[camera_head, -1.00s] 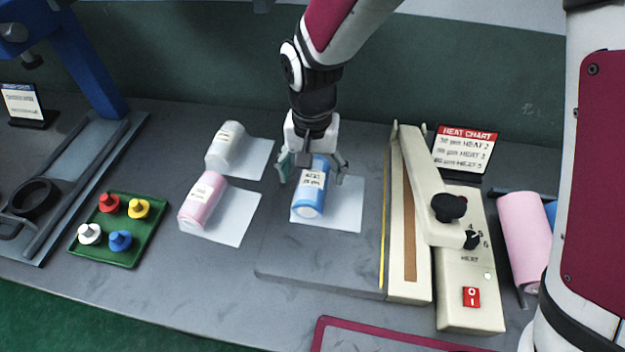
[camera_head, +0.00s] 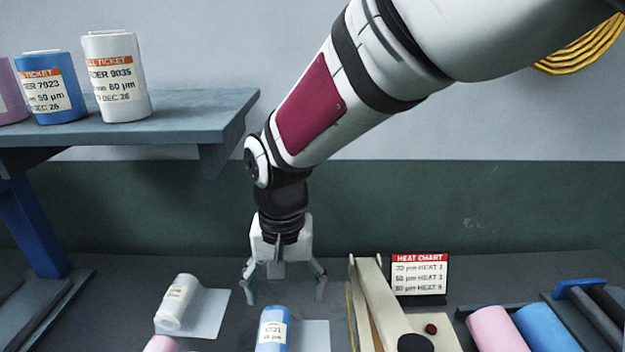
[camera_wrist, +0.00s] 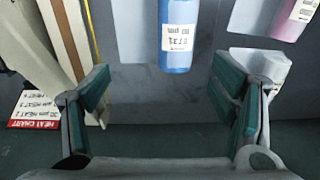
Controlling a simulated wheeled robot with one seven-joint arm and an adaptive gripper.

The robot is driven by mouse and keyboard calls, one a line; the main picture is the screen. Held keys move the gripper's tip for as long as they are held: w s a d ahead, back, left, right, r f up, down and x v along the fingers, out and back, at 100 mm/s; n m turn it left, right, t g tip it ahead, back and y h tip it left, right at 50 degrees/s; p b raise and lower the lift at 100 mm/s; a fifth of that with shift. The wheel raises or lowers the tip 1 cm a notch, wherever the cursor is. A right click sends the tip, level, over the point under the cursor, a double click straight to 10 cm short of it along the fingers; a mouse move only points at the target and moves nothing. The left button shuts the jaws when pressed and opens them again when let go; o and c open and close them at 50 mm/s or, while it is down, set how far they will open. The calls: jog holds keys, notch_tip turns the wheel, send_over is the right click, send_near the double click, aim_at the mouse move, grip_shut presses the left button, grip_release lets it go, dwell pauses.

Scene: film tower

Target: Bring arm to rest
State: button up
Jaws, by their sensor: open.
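My gripper (camera_head: 284,284) is open and empty in the head view. It hangs pointing down above the back of the bench, behind and above the blue roll (camera_head: 272,330). In the wrist view the two green-padded fingers (camera_wrist: 166,100) are spread wide. The labelled blue roll (camera_wrist: 178,38) lies ahead of them, apart from both fingers.
A white roll (camera_head: 177,302) and part of a pink roll (camera_head: 160,344) lie left. The cream heat sealer (camera_head: 382,310) and heat chart (camera_head: 419,274) stand right. More pink and blue rolls lie further right. A shelf (camera_head: 180,118) holding rolls juts out upper left.

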jog(key=s+d+r+t, duration=0.1)
jog(key=s+d+r, duration=0.1)
jog(key=d+r, duration=0.45)
jog(key=s+d+r+t, duration=0.1)
jog(key=s+d+r, duration=0.15)
jog(key=d, duration=0.65)
jog(key=s+d+r+t, duration=0.2)
jog(key=s+d+r, duration=0.1)
jog(key=s+d, duration=0.6)
jog(key=shift+d+m+t, duration=0.3)
jog(key=shift+d, duration=0.5)
